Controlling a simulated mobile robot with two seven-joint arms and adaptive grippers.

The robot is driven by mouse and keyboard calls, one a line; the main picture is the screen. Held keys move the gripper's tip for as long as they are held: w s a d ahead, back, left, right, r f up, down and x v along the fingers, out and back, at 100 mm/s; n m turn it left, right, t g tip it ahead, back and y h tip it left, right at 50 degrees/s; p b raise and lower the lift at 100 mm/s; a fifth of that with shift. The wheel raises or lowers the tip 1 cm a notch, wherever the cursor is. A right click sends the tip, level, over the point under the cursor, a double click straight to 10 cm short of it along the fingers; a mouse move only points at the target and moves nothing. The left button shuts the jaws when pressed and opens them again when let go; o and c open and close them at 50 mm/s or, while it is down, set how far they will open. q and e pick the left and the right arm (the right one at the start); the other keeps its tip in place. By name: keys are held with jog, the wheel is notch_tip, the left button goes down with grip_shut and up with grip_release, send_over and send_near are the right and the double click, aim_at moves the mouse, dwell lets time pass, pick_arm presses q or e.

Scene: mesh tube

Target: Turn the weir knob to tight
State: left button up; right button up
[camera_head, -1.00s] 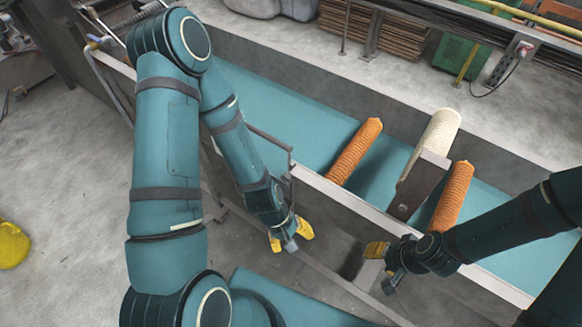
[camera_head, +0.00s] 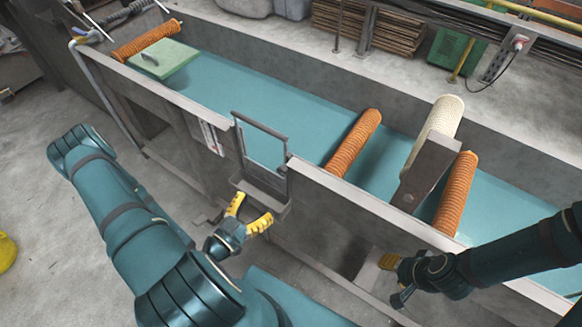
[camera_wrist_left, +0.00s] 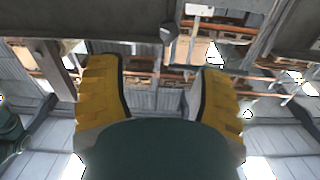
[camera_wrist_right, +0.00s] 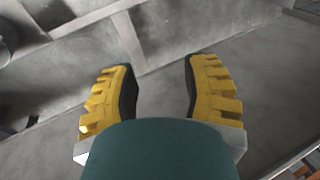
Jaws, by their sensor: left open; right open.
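The weir (camera_head: 262,150) is a metal gate frame set in the near wall of the water trough, with a small ledge (camera_head: 262,196) below it. I cannot make out its knob clearly in the head view. A small dark rounded part (camera_wrist_left: 168,33), perhaps the knob, shows ahead of the fingers at the top of the left wrist view. My left gripper (camera_head: 249,213) is open and empty, just below and in front of the ledge. My right gripper (camera_head: 386,262) is open and empty, low beside the trough's near wall; it also shows in the right wrist view (camera_wrist_right: 160,82).
The trough (camera_head: 285,95) holds teal water. Orange rollers (camera_head: 354,144) and a pale mesh tube (camera_head: 440,122) cross it. A green board (camera_head: 163,58) lies at the far left. A small gauge (camera_head: 211,136) is left of the weir.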

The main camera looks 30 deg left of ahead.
aim_at(281, 173)
pick_arm(q)
jog(key=shift+n+y, duration=0.3)
jog(key=shift+n, duration=0.1)
jog(key=w+b, duration=0.1)
jog(key=w, duration=0.1)
jog(key=w+b, duration=0.1)
jog(key=w, duration=0.2)
jog(key=w+b, duration=0.2)
jog(key=w, duration=0.1)
jog(key=shift+w+f, duration=0.2)
jog(key=shift+f, duration=0.1)
jog(key=w, duration=0.3)
jog(key=shift+w+d+r, duration=0.1)
jog(key=shift+w+r, duration=0.1)
jog(key=shift+w, duration=0.95)
grip_shut()
